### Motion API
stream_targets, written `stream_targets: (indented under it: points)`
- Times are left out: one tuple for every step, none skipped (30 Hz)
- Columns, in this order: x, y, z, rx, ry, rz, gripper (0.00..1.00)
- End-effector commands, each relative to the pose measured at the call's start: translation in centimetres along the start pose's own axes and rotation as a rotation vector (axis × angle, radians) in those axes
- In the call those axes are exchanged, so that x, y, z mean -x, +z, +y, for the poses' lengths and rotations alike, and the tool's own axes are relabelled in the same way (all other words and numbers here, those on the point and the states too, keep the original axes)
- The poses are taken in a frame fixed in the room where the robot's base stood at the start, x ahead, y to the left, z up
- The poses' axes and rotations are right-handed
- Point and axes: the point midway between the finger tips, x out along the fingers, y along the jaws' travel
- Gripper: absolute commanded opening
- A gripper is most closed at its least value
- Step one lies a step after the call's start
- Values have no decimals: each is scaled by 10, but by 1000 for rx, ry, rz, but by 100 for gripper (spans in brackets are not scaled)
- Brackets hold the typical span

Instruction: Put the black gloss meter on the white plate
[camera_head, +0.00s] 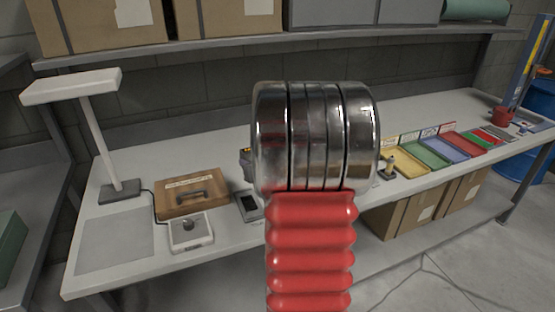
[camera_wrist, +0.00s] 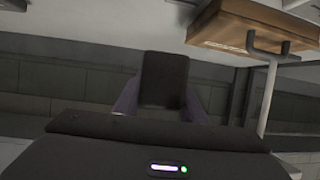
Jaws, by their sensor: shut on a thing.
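In the wrist view my gripper (camera_wrist: 164,95) is shut on a dark block, which looks like the black gloss meter (camera_wrist: 165,78). The block is held between the two fingers, clear of the wall and bench behind it. No plain white plate can be told for sure. A flat pale grey sheet (camera_head: 115,248) lies at the bench's left front, and a small white device with a round knob (camera_head: 190,232) stands to its right.
A brown wooden case (camera_head: 192,190) with a handle lies behind the white device. A desk lamp (camera_head: 100,140) stands at the left. A dark handheld device (camera_head: 248,206) lies close to my arm. Coloured trays (camera_head: 427,152) line the right side. A shelf with boxes overhangs the bench.

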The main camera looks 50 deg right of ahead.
Motion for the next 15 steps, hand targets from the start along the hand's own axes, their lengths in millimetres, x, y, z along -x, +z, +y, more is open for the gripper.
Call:
stream_targets:
  points:
    - [5,0,20,-7,21,3,0]
    - [8,1,29,-11,30,3,0]
    - [11,2,40,-16,40,3,0]
    - [14,2,48,-19,48,3,0]
    - [16,3,55,-20,53,3,0]
    - [19,4,63,-24,61,4,0]
    - [21,5,67,-26,65,4,0]
    - [22,5,71,-28,69,3,0]
    - [24,6,75,-29,72,3,0]
    - [24,6,76,-30,74,3,0]
    - [25,6,78,-31,75,3,0]
    - [25,6,78,-31,76,3,0]
    - [25,6,78,-31,76,3,0]
    - [25,6,78,-31,76,3,0]
    - [25,6,78,-31,76,3,0]
